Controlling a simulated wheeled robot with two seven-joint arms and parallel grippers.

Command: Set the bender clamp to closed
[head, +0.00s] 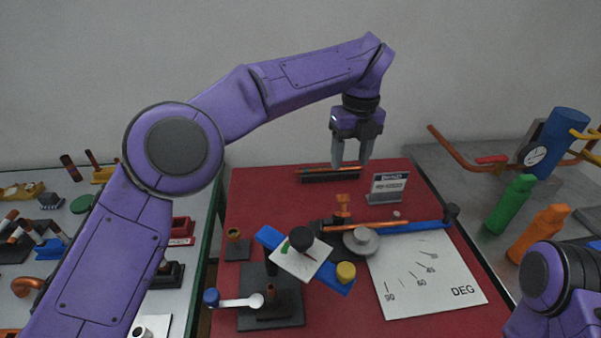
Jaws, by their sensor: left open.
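The tube bender stands on the red board (245,190). It has a round grey die (361,243) and blue arms, one (412,227) reaching right to a black knob. A copper tube (372,226) lies beside the die. A small upright orange piece (342,206) at the tube's left end looks like the clamp; I cannot tell its setting. My left gripper (351,164) is open and empty, pointing down above the board's far part, beyond the orange piece and apart from it. My right arm shows at the lower right; its gripper is out of view.
A white angle sheet (425,275) lies on the board's right. A white lever (240,301) with a blue knob sits on a black block at front left. A small sign (388,186) stands at the back. Green (509,205) and orange (538,233) bottles stand right.

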